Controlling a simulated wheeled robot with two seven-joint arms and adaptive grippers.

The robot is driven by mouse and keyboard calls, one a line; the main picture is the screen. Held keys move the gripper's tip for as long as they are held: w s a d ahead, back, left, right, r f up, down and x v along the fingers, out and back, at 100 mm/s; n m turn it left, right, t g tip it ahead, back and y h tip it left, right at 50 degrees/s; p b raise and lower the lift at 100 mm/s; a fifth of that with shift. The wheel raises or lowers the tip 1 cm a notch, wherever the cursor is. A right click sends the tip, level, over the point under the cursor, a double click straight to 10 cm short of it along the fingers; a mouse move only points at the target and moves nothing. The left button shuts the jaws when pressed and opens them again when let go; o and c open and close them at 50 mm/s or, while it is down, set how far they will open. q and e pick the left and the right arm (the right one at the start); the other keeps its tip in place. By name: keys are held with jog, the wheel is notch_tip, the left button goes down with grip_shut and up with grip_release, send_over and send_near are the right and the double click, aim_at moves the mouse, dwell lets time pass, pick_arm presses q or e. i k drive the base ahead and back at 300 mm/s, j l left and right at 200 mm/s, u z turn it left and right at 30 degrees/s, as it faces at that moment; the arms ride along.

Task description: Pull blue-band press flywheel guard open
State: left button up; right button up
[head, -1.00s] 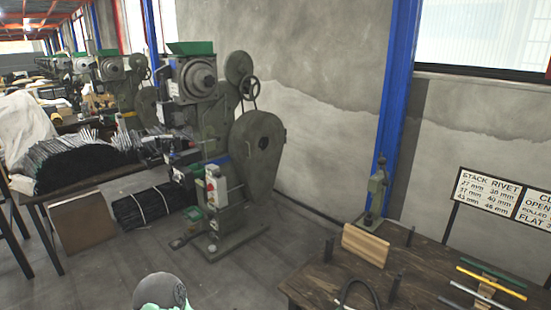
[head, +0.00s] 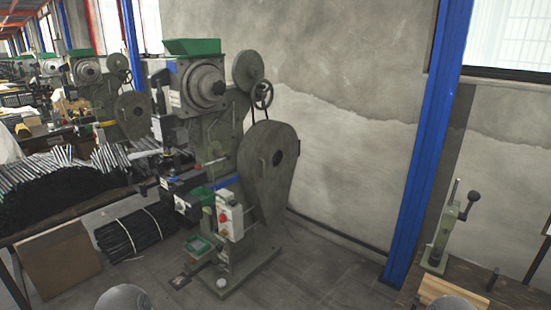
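The nearest rivet press (head: 215,130) is grey-green and stands on the floor left of centre, with a green hopper (head: 192,46) on top. A small handwheel (head: 263,95) sits just above the guard. Neither of my grippers shows; only rounded grey parts of my arms show at the bottom edge.
More presses (head: 120,105) stand in a row behind at left. A table with dark rods (head: 65,185) and a tied rod bundle (head: 135,232) lie left. A blue column (head: 425,150) and a workbench (head: 520,292) with a hand press (head: 447,233) are right. Floor in front is open.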

aim_at(272, 184)
jog(key=i+j+u, duration=0.25)
jog(key=i+j, duration=1.05)
jog(key=i+l+u, duration=0.1)
jog(key=i+l, duration=0.2)
jog(key=i, duration=0.2)
jog(key=i+l+u, duration=0.1)
jog(key=i+l, duration=0.25)
jog(key=i, duration=0.15)
